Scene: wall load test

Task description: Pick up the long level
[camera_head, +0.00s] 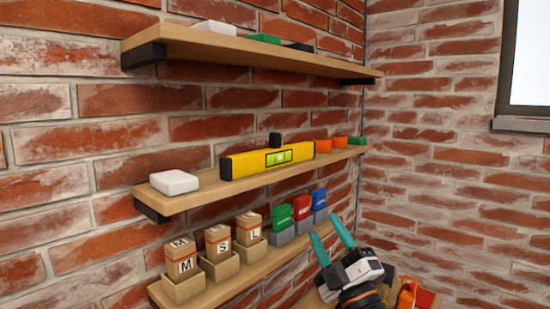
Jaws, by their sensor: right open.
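The long level (242,164) is a yellow bar with black ends and a green vial window in its middle. It lies lengthwise on the middle wall shelf (210,192), near the front edge. My right gripper (331,240) has two teal fingers, spread apart with nothing between them. It is below and to the right of the level, in front of the lower shelf's right part, and does not touch the level. My left gripper is not in view.
A white block (174,182) lies left of the level; a small black object (275,140) shows behind it. Orange blocks (323,146) and a green block (357,140) lie right. The upper shelf (190,40) overhangs. Lettered boxes (182,259) and coloured items (281,217) stand on the lower shelf.

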